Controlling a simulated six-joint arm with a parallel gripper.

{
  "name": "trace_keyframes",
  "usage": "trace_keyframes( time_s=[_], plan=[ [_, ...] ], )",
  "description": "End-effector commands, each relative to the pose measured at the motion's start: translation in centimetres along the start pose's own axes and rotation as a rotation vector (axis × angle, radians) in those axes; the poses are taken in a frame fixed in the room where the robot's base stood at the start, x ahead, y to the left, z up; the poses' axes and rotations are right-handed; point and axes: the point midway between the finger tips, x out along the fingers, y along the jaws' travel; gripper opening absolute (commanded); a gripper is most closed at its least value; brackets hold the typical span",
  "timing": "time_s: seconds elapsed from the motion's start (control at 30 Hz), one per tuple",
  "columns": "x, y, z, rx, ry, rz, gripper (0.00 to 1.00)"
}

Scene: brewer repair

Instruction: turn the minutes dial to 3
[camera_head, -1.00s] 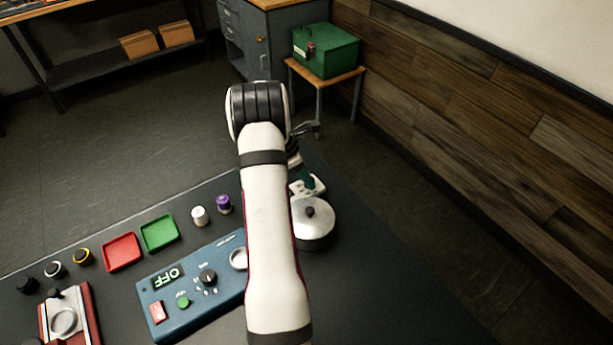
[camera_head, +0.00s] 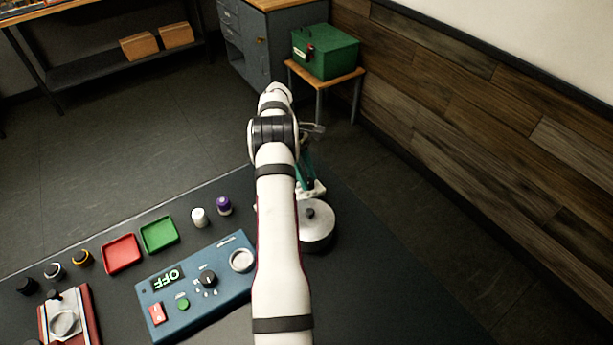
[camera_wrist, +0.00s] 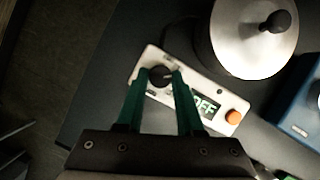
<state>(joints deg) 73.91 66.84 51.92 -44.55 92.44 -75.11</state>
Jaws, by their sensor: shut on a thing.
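The white control box (camera_wrist: 212,119) shows a lit OFF display (camera_wrist: 206,106), an orange button (camera_wrist: 232,117) and a dark dial (camera_wrist: 159,76) with a light pointer mark. The green fingers of my gripper (camera_wrist: 160,82) are closed on the dial, one on each side. The numbers around the dial are too small or hidden to read. In the head view, part of the white box (camera_head: 316,190) shows behind the silver pot, under the green fingers of my gripper (camera_head: 308,182).
A silver lidded pot (camera_head: 314,230) stands close beside the white box. A blue panel (camera_head: 205,302) with its own OFF display, black knob and buttons lies left of my arm. Red (camera_head: 121,236) and green (camera_head: 176,219) trays lie beyond it.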

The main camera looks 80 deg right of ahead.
Motion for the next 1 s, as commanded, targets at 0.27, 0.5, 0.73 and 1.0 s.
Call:
trace_keyframes(
  time_s=[0.27, 0.5, 0.73, 1.0],
  plan=[
    [0.04, 0.23, 0.04, 0.24, 0.011, -0.1, 0.0],
    [0.07, 0.37, 0.12, 0.45, 0.021, -0.188, 0.0],
    [0.13, 0.48, 0.24, 0.65, 0.029, -0.271, 0.0],
    [0.17, 0.53, 0.38, 0.855, 0.037, -0.356, 0.0]
  ],
)
